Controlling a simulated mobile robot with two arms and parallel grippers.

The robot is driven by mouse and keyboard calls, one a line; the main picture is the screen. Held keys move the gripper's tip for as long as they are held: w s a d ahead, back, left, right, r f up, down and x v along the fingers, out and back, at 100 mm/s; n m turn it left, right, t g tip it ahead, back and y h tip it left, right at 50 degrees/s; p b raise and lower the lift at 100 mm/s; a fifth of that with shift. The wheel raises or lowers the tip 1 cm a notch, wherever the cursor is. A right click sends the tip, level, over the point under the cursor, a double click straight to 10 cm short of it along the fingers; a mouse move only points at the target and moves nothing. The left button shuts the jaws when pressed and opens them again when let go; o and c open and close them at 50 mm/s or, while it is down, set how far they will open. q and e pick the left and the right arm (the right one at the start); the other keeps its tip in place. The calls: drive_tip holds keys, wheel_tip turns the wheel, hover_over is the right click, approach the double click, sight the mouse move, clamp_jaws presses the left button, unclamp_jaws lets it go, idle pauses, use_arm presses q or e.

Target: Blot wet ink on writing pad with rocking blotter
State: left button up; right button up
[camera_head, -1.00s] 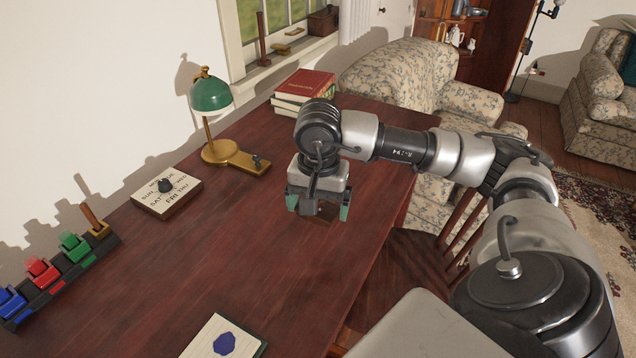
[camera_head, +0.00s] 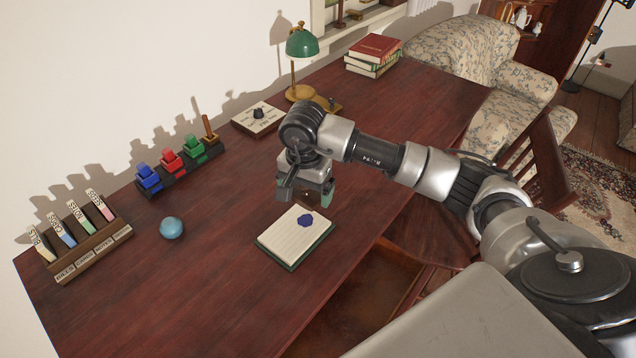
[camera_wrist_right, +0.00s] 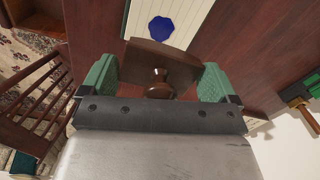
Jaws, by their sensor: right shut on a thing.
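The writing pad (camera_head: 287,240) lies on the desk with lined cream paper and a dark green edge. A dark blue ink blot (camera_head: 305,220) is on its far part; the blot also shows in the wrist view (camera_wrist_right: 161,30). My right gripper (camera_head: 308,192) is above the desk just beyond the pad's far edge. In the wrist view its green fingers (camera_wrist_right: 158,85) are shut on the brown wooden rocking blotter (camera_wrist_right: 165,58), whose round knob sits between them. The blotter is mostly hidden in the head view. The blotter appears apart from the ink. My left gripper is out of view.
A calendar block (camera_head: 257,119), a green lamp (camera_head: 302,45) and books (camera_head: 373,55) stand farther back. A chair (camera_head: 535,165) is at the desk's right side.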

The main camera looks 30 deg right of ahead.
sight(306, 220)
drive_tip(key=shift+a, duration=0.3)
drive_tip(key=shift+f, duration=0.2)
drive_tip(key=shift+d+f+b, duration=0.15)
drive_tip(key=shift+f+b, duration=0.25)
drive_tip(key=shift+f, duration=0.25)
wheel_tip(306, 220, down, 2)
drive_tip(key=shift+f+b, duration=0.25)
drive_tip(key=shift+b, duration=0.45)
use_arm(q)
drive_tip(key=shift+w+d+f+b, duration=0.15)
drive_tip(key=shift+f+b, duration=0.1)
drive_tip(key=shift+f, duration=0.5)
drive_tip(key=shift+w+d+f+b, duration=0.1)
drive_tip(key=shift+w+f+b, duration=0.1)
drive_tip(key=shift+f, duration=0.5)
use_arm(e)
drive_tip(key=shift+f, duration=1)
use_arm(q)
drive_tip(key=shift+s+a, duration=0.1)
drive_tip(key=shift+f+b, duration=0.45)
use_arm(e)
drive_tip(key=shift+f, duration=0.5)
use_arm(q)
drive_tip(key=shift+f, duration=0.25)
